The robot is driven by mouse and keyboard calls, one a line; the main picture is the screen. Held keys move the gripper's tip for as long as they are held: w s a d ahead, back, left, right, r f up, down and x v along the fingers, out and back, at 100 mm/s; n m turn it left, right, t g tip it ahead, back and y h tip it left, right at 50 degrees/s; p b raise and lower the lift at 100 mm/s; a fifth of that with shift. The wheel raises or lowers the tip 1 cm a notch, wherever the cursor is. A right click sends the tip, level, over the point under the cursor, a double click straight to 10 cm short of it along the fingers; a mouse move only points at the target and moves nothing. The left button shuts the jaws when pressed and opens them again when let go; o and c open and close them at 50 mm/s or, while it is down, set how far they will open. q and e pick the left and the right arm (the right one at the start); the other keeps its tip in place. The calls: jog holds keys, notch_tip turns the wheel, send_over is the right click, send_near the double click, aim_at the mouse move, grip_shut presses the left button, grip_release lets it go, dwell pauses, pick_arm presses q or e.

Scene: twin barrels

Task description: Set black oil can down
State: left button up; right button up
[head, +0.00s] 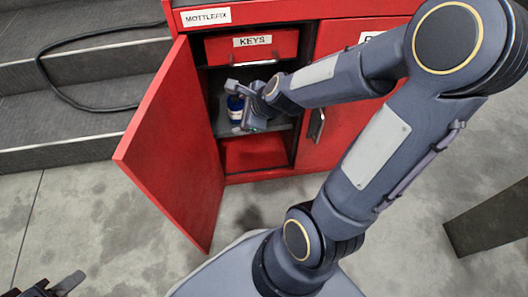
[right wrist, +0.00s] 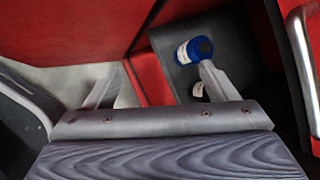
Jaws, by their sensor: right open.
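My right gripper (head: 242,106) reaches into the open cabinet compartment; its fingers are spread apart in the right wrist view (right wrist: 160,75), with nothing clearly held between them. A dark object with a whitish patch (right wrist: 198,91) shows beside the right-hand finger there, mostly hidden; it may be the black oil can, but I cannot tell. A blue can with a white label (right wrist: 194,50) stands on the grey shelf (right wrist: 232,33) just beyond that finger; it also shows in the head view (head: 236,107). My left gripper (head: 55,287) is at the bottom left corner, partly cut off.
The red cabinet door (head: 175,150) stands open to the left. A "KEYS" drawer (head: 252,46) sits above the compartment. The closed right door (head: 345,120) has a metal handle (head: 317,124). Grey steps with a black cable (head: 75,105) are at the left. A dark beam (head: 490,218) lies right.

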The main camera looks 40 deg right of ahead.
jog(key=s+a+r+n+g+y, duration=0.1)
jog(key=s+a+r+n, duration=0.2)
jog(key=s+n, duration=0.6)
jog(key=s+a+r+n+g+y, duration=0.1)
jog(key=s+a+r+n, duration=0.3)
jog(key=s+n, duration=0.4)
jog(key=n, duration=0.7)
jog(key=shift+s+r+n, duration=0.2)
jog(key=shift+s+n, duration=0.2)
jog(key=shift+r, duration=0.1)
notch_tip(320, 180, up, 36)
jog(key=p, duration=3.5)
jog(key=shift+f+p, duration=0.25)
jog(key=shift+p, duration=0.1)
